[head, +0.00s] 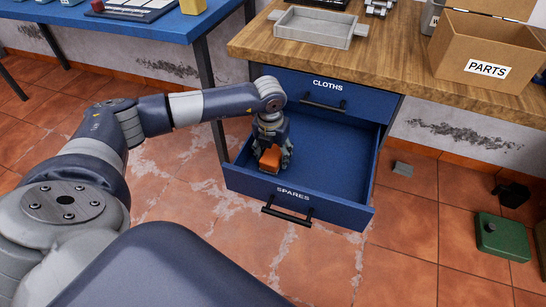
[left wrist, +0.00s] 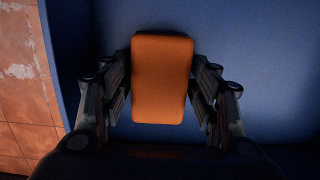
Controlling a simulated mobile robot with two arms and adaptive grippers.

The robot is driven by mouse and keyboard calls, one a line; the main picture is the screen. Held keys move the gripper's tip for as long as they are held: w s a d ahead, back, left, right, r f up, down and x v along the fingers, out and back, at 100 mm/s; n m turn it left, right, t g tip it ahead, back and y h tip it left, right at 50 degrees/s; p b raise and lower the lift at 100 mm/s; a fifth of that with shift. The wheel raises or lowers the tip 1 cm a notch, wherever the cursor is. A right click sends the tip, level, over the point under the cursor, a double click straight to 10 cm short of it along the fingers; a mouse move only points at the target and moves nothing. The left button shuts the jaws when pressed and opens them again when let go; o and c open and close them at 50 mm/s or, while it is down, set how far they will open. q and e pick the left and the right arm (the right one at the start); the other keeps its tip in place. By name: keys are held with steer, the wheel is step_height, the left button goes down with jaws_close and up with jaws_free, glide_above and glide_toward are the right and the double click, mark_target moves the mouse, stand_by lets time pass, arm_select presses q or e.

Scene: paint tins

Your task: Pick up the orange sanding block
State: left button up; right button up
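The orange sanding block (head: 270,158) is inside the open blue drawer marked SPARES (head: 293,193), near its left side. My left gripper (head: 271,160) reaches down into the drawer over the block. Its fingers (left wrist: 162,75) lie along the left and right sides of the block and appear to press on it. The block's underside is hidden, so I cannot tell whether it touches the drawer floor. My right gripper is not in view.
The CLOTHS drawer (head: 322,89) above is shut. The wooden worktop (head: 392,66) holds a grey tray (head: 315,28) and a cardboard PARTS box (head: 485,55). The rest of the drawer floor looks empty.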

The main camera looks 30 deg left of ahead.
mark_target(273, 152)
arm_select(q)
steer(key=c, duration=0.6)
steer(key=shift+o, duration=0.2)
steer(key=shift+r, duration=0.1)
